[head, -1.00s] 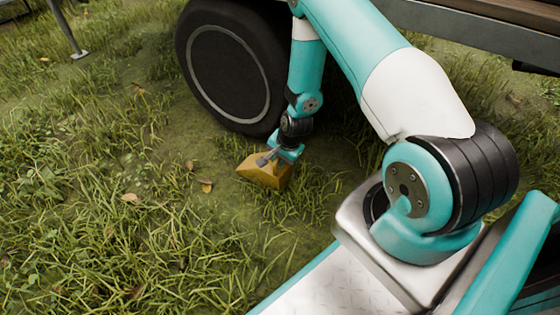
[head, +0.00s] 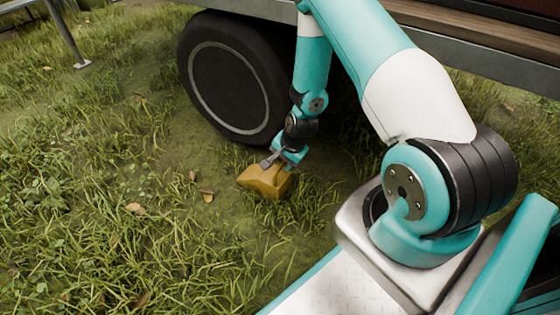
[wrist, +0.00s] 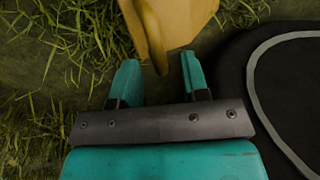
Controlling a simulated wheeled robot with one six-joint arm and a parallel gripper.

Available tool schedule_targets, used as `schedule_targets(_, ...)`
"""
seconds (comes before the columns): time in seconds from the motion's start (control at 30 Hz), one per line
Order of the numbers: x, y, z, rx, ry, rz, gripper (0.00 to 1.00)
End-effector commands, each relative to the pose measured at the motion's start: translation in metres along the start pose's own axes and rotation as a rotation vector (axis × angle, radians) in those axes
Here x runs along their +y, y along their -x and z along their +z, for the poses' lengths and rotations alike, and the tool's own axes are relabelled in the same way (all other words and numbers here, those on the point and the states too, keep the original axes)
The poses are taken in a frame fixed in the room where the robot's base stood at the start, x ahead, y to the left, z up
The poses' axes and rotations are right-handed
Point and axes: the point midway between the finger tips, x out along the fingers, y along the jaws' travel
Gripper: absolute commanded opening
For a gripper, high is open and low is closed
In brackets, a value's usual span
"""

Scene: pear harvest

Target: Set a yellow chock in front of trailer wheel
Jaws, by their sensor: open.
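The yellow chock (head: 262,184) sits on the grass near the trailer wheel (head: 232,82), on the near side of its lower edge, with a small gap of ground showing between them. My gripper (head: 274,160) is just above the chock. In the wrist view my gripper (wrist: 157,65) is open, its two teal fingers apart. The chock (wrist: 185,20) shows at the top of that view, its narrow raised part reaching down toward the gap between the fingertips. I cannot tell whether they touch. The wheel (wrist: 290,90) fills the right side there.
The trailer bed (head: 480,55) overhangs the wheel at the upper right. A thin metal leg with a foot (head: 80,62) stands at the upper left. Open grass with a few fallen leaves lies to the left and in front.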

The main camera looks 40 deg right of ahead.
Motion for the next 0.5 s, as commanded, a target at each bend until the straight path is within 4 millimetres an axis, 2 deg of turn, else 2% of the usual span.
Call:
schedule_targets(0.03,-0.002,0.021,0.0,0.0,-0.001,0.0,0.42)
schedule_targets(0.1,-0.002,0.035,0.0,0.001,-0.001,0.0,0.42)
schedule_targets(0.2,-0.002,0.051,0.0,0.0,-0.001,0.0,0.42)
schedule_targets(0.37,-0.001,0.065,0.0,0.0,0.001,0.0,0.42)
schedule_targets(0.43,-0.005,0.071,0.002,-0.004,0.017,-0.004,0.42)
schedule_targets(0.5,-0.018,0.084,0.008,-0.017,0.064,-0.011,0.42)
